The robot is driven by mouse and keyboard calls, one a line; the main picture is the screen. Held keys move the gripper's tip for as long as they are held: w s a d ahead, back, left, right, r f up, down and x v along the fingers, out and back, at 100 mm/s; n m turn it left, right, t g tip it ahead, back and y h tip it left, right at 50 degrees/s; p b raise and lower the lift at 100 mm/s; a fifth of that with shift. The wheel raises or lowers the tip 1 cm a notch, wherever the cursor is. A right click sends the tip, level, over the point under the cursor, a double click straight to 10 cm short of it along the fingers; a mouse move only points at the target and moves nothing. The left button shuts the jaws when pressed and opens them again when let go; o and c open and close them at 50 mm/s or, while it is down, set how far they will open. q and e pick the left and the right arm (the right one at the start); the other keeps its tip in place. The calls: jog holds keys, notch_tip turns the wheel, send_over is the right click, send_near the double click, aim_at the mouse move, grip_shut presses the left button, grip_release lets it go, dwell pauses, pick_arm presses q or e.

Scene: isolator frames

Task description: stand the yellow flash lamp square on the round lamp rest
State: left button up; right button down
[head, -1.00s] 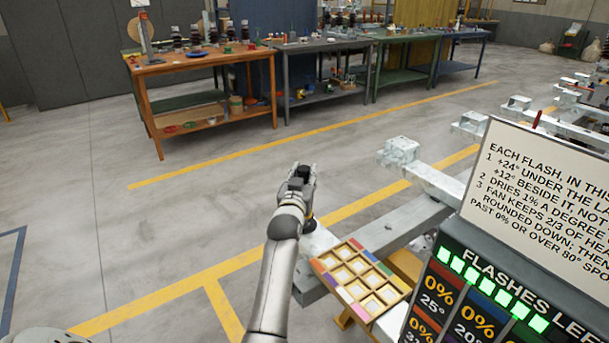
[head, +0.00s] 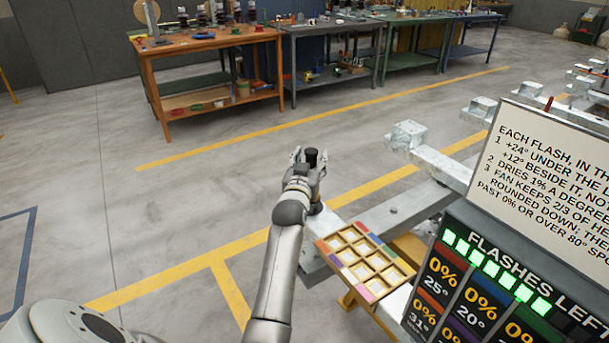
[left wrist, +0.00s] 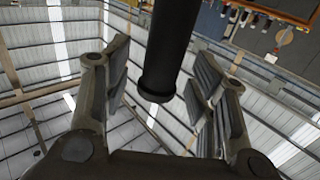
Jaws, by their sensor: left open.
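My left gripper (head: 308,166) is open above the near end of the pale metal beam in the head view. A black cylinder (head: 312,157) stands up between its fingers. In the left wrist view the black cylinder (left wrist: 168,55) hangs into the gap between the spread fingers, with room visible on both sides. I cannot tell what it belongs to. I cannot make out the yellow flash lamp or the round lamp rest in either view. A small dark piece (head: 316,208) shows beside my wrist on the beam. My right gripper is not in view.
A wooden tray (head: 345,262) with small square compartments lies right of my forearm. A dark panel (head: 463,262) with percentages, green lights and a white text board (head: 545,160) stands at the right. Workbenches (head: 205,45) stand at the back. The floor left of my arm is clear.

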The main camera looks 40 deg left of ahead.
pick_arm(q)
jog(key=v, duration=1)
jog(key=shift+s, duration=0.3)
jog(key=s+d+f+m+g+h, duration=0.3)
jog(key=s+d+f+g, duration=0.2)
jog(key=s+d+f, duration=0.35)
jog(key=s+d+f+m+g+h, duration=0.2)
jog(key=s+d+f+g+h, duration=0.3)
jog(key=s+f, duration=0.6)
jog(key=s+d+f+m+g, duration=0.2)
jog(key=s+d+g, duration=0.15)
jog(key=s, duration=0.95)
notch_tip(320, 180, down, 23)
jog(key=d, duration=0.1)
jog(key=s+a+f+g+y+p, duration=0.1)
jog(key=s+a+f+g+p, duration=0.1)
jog(key=s+f, duration=1.4)
jog(key=shift+s+a+f, duration=0.2)
jog(key=shift+s+a, duration=0.25)
